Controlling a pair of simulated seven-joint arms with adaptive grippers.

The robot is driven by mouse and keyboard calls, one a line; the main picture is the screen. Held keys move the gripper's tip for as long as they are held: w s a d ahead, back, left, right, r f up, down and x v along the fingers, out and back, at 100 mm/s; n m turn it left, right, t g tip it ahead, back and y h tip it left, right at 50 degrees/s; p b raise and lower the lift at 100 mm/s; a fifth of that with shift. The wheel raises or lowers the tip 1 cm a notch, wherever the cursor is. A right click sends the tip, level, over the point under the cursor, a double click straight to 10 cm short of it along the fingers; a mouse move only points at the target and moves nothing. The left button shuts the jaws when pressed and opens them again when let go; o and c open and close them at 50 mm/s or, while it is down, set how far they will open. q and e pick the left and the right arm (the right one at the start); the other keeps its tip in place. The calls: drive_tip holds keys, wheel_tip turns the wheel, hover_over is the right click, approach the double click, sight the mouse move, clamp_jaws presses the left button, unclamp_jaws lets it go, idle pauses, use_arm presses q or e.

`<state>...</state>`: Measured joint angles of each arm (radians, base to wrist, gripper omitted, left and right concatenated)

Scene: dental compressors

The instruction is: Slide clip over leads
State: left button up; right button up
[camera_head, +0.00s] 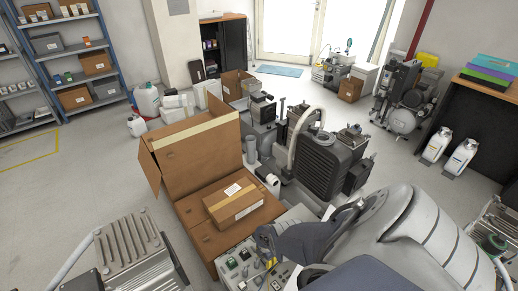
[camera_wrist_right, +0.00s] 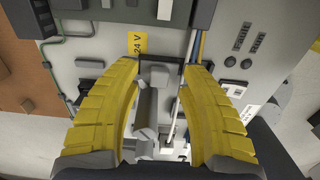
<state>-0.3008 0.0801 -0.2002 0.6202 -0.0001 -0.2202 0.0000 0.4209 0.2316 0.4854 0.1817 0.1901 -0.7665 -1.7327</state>
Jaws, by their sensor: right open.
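My right gripper (camera_head: 268,260) is over the light grey control panel (camera_head: 240,268) at the bottom of the head view. In the right wrist view its two yellow fingers (camera_wrist_right: 160,68) are open, one on each side of a pale grey clip-like part (camera_wrist_right: 154,92). I cannot tell whether they touch it. Thin blue, white and yellowish leads (camera_wrist_right: 194,48) run down beside the right finger, which hides part of them. A yellow "24 V" label (camera_wrist_right: 138,44) sits by the left fingertip. My left gripper is not in view.
An open cardboard box (camera_head: 195,155) and a closed carton (camera_head: 233,203) stand beside the panel. A dark ribbed compressor (camera_head: 322,165) is behind it. A finned metal unit (camera_head: 132,250) is at the lower left. Floor is clear at the left.

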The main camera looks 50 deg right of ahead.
drive_tip(key=shift+o, duration=0.2)
clamp_jaws()
idle(0.3)
